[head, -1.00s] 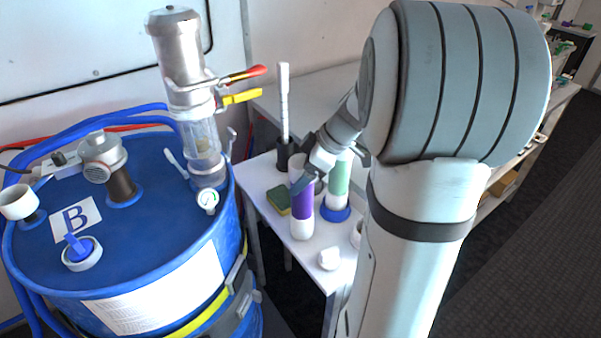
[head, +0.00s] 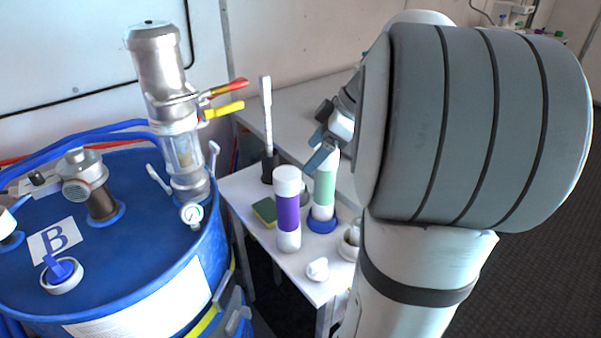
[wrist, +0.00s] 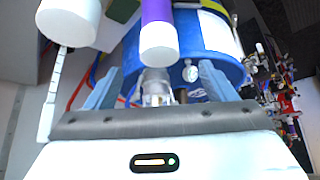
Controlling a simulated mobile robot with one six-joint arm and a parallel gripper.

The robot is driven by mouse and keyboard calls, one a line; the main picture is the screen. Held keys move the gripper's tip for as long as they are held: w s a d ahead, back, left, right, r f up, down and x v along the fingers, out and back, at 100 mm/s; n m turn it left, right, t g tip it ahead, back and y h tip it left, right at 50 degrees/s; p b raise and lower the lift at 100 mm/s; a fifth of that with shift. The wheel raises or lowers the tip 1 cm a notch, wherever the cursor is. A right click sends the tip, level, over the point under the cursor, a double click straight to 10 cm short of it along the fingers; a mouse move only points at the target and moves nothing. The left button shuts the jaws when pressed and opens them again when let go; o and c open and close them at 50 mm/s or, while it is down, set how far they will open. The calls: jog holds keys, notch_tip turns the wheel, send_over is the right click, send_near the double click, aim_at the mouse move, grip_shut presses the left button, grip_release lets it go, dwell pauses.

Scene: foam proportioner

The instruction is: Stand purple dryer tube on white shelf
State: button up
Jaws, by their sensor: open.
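The purple dryer tube (head: 288,212), white at both ends with a purple band, stands upright on the white shelf (head: 241,190). My gripper (head: 321,147) is open and empty, above and to the right of the tube and apart from it. In the wrist view the open fingers of my gripper (wrist: 157,82) show no object between them. The purple tube (wrist: 158,42) shows beyond them at the top. A green-banded white tube (head: 324,190) in a blue base stands on the shelf just right of the purple one.
A blue drum (head: 150,235) with a metal pump (head: 168,90) stands left of the shelf. A sponge (head: 264,211), a brush in a dark holder (head: 269,168) and a small white object (head: 317,269) are near the tubes.

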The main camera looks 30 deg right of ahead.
jog(key=s+a+f+m+h, duration=0.2)
jog(key=s+a+f+m, duration=0.3)
jog(key=s+a, duration=0.1)
jog(key=s+a+f+m+g+h, duration=0.1)
jog(key=s+a+f+m+h, duration=0.2)
jog(key=s+a+m, duration=0.3)
jog(key=shift+s+a+f, duration=0.6)
jog(key=shift+a+f, duration=0.25)
jog(key=shift+a, duration=0.4)
jog(key=shift+c, duration=0.6)
